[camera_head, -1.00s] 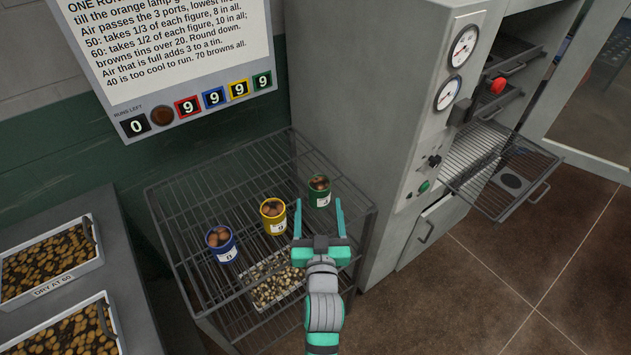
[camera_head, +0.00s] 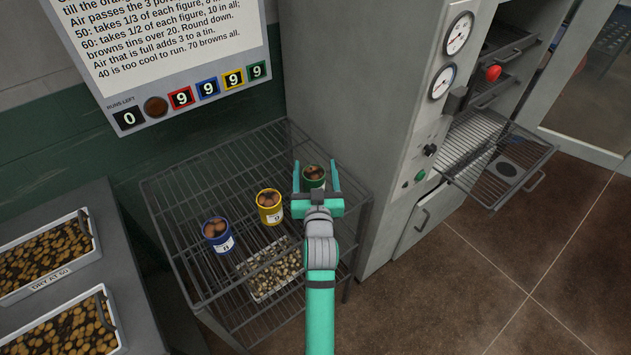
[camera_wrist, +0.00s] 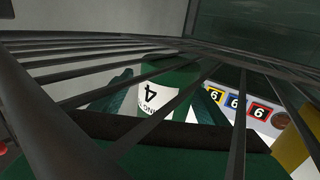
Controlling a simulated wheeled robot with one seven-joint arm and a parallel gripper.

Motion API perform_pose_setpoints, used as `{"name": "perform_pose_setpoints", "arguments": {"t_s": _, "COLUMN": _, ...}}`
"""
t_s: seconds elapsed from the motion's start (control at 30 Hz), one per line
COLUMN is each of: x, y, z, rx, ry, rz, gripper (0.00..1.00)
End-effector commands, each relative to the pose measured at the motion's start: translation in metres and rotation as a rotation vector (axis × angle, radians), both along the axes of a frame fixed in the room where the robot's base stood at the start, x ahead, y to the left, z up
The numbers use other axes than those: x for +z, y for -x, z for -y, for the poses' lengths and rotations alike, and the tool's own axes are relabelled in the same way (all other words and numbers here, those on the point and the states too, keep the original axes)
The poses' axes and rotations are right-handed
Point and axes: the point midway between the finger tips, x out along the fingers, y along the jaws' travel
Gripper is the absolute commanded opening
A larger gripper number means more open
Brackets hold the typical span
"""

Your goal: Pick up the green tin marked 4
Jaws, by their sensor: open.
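The green tin (camera_head: 314,176), with brown pieces in its top, stands on the upper wire shelf (camera_head: 190,196) at its right part. In the wrist view the tin (camera_wrist: 158,88) shows a pale label with an upside-down 4. My gripper (camera_head: 316,172) is open, with one finger on each side of the tin. In the wrist view, dark bars cross in front of the tin and the fingers (camera_wrist: 155,92). I cannot tell whether the fingers touch the tin. Its lower part is hidden behind my gripper in the head view.
A yellow tin (camera_head: 270,208) stands just left of my gripper, and a blue tin (camera_head: 219,236) further left. A tray of pale pieces (camera_head: 272,272) lies on a lower level. The grey oven cabinet (camera_head: 345,100) rises close on the right, its wire rack (camera_head: 490,160) pulled out.

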Motion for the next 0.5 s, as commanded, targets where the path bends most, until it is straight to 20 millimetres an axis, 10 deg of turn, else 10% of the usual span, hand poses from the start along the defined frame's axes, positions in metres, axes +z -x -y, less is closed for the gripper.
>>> {"name": "perform_pose_setpoints", "arguments": {"t_s": 0.23, "x": 0.000, "y": -0.002, "z": -0.004, "rx": 0.005, "ry": -0.001, "rz": 0.000, "gripper": 0.68}}
{"name": "perform_pose_setpoints", "arguments": {"t_s": 0.5, "x": 0.000, "y": -0.001, "z": -0.013, "rx": 0.017, "ry": -0.001, "rz": 0.001, "gripper": 0.20}}
